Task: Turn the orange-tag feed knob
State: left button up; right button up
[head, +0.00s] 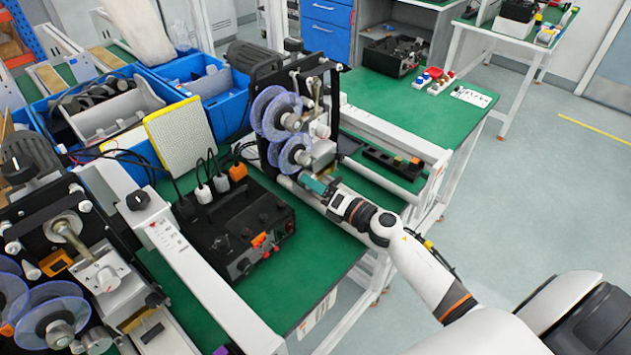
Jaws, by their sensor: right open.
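Two coder machines stand on green benches. The nearer coder (75,235) is at the left, with an orange piece (56,262) on its black face and a black knob (155,299) low on its right side. The farther coder (325,85) has clear blue reels (276,112) and metal rollers. My right gripper (312,180) is at the lower front of the farther coder, just below its metal block (322,152). It is open. Its fingertips are small and partly merge with the machine, so contact is unclear. I cannot make out which knob bears the orange tag.
A black control box (240,225) with orange switches sits on the bench between the coders. Blue bins (205,85) and a yellow-edged filter panel (182,135) stand behind it. White rails (190,265) border the machines. Green bench top (300,270) is clear in front of the box.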

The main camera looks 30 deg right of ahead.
jog(key=shift+w+a, duration=0.15)
jog(key=shift+w, duration=0.15)
jog(key=c, duration=1)
jog(key=shift+o, duration=0.2)
